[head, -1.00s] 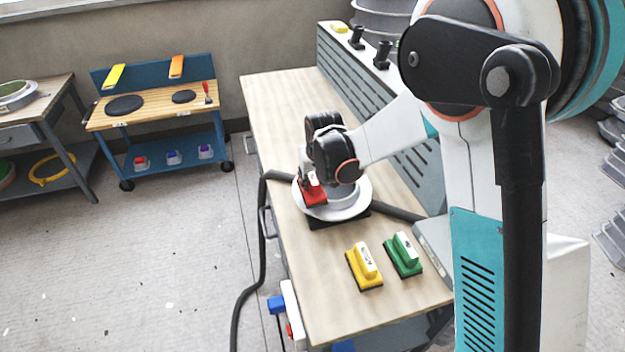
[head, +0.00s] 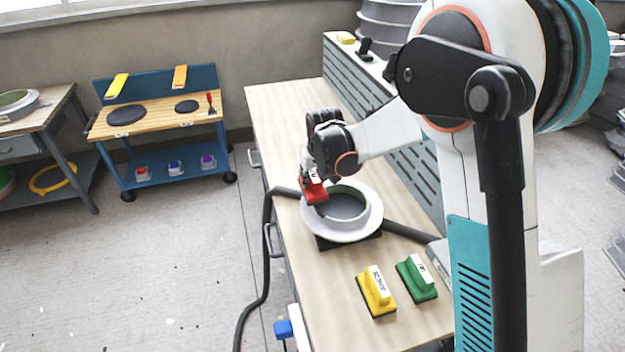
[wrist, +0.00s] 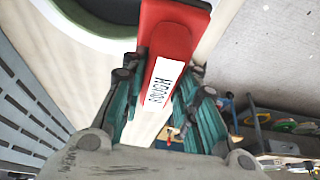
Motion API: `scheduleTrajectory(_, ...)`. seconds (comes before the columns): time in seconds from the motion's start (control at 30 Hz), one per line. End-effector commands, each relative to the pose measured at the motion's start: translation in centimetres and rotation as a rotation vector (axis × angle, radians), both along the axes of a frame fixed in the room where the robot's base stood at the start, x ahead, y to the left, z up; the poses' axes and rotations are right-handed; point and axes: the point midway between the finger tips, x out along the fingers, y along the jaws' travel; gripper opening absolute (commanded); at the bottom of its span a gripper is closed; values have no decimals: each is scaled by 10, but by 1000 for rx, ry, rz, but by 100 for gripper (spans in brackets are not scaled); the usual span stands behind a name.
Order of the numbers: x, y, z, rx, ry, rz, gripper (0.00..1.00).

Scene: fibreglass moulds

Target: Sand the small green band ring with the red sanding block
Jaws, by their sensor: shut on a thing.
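The ring (head: 368,226) is a pale, wide-flanged ring with a green band inside its opening. It lies on a dark pad on the wooden bench, and part of it shows at the upper left of the wrist view (wrist: 112,43). My gripper (head: 311,179) is shut on the red sanding block (head: 314,194), which has a white label. In the head view the block is at the ring's far left side, overlapping its rim. I cannot tell whether it touches the green band. In the wrist view the block (wrist: 170,35) sits between the teal fingers.
A yellow block (head: 376,291) and a green block (head: 417,278) stand on the bench nearer me. A dark hose (head: 268,235) runs across the bench and down its left side. A grey slotted panel (head: 352,95) borders the right. A blue cart (head: 160,140) stands at back left.

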Motion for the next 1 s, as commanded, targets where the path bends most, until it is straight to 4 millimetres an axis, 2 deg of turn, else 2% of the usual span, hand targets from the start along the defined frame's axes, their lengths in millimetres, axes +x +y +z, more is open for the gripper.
scheduleTrajectory(0.03,0,-1,11,0,0,-1,9)
scheduleTrajectory(0.6,3,-6,62,0,0,-3,9)
scheduleTrajectory(0.77,4,-7,69,0,0,-4,9)
scheduleTrajectory(1.0,4,-7,68,0,0,-4,9)
